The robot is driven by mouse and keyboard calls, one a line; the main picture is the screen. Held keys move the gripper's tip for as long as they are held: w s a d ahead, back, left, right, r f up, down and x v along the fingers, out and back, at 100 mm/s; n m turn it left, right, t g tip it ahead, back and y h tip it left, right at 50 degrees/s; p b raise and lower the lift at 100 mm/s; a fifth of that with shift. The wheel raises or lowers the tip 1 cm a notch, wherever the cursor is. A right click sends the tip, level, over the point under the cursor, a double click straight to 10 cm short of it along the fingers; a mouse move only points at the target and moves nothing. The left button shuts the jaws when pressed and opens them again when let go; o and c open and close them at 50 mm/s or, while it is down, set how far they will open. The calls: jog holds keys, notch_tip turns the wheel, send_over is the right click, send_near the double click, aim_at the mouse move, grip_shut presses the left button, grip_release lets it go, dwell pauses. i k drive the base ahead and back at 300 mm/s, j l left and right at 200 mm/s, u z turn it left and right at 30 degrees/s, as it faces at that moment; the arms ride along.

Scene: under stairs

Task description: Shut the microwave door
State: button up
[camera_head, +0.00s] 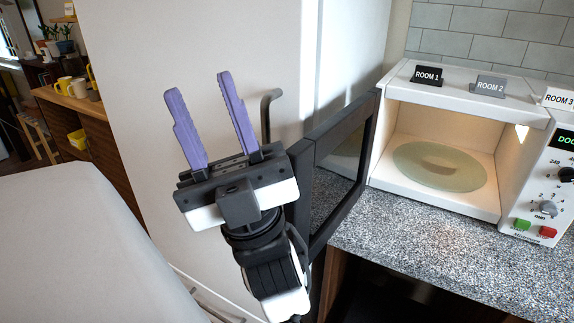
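The white microwave (523,117) stands on a speckled counter at the right, its lit cavity facing me. A round glass plate (439,167) lies inside it. Its dark-framed door (355,150) is swung wide open, hinged at the cavity's left side and reaching toward me. A grey bent handle (268,112) shows at the door's far left edge. My gripper (205,115) has two purple fingers pointing up and spread apart, with nothing between them. It is left of the door and handle; my wrist hides part of the door's lower left. I cannot tell whether they touch.
The speckled counter (430,235) lies under the microwave. Small room signs (428,75) stand on top of it. A tall white cabinet (220,40) is behind my gripper. A white surface (70,250) fills the lower left. A wooden shelf with mugs (75,95) is farther back.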

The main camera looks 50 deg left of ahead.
aim_at(330, 164)
jog(key=j, duration=1.6)
jog(key=k+j, duration=0.25)
jog(key=j, duration=0.15)
jog(key=k+j, duration=0.25)
jog(key=j, duration=0.2)
jog(key=k+j+z, duration=0.1)
jog(key=j, duration=0.3)
jog(key=k, duration=0.1)
